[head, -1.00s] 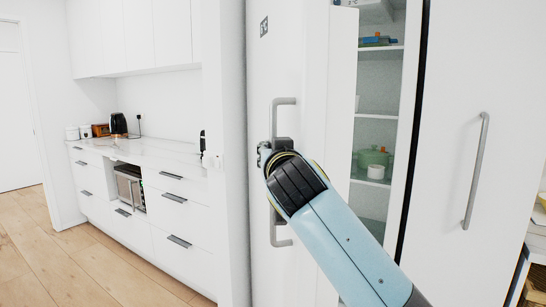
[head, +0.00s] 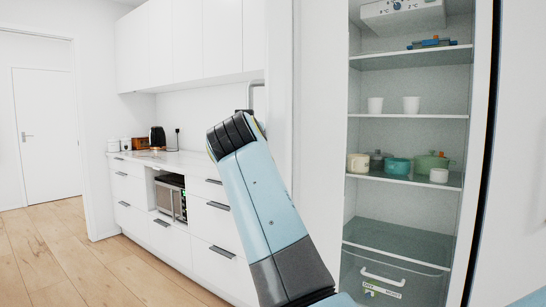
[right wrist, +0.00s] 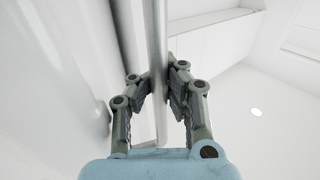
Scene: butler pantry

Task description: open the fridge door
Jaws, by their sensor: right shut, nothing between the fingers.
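The fridge (head: 409,210) stands wide open in the head view, its shelves in plain sight. Its white door (head: 320,130) is swung out to the left, with the inner face towards me. The grey bar handle (head: 258,84) shows at the door's far side; my right arm hides its lower part. My right gripper is mostly hidden behind its own wrist in the head view. In the right wrist view my right gripper (right wrist: 156,74) is shut with nothing held, its fingers close about the handle bar (right wrist: 157,35). My left gripper is out of view.
White cups (head: 411,105), pots (head: 431,163) and a clear bottom drawer (head: 385,285) are inside the fridge. A counter (head: 185,162) with a kettle (head: 157,137) and an oven (head: 171,198) stands left. Wooden floor (head: 60,255) there is clear.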

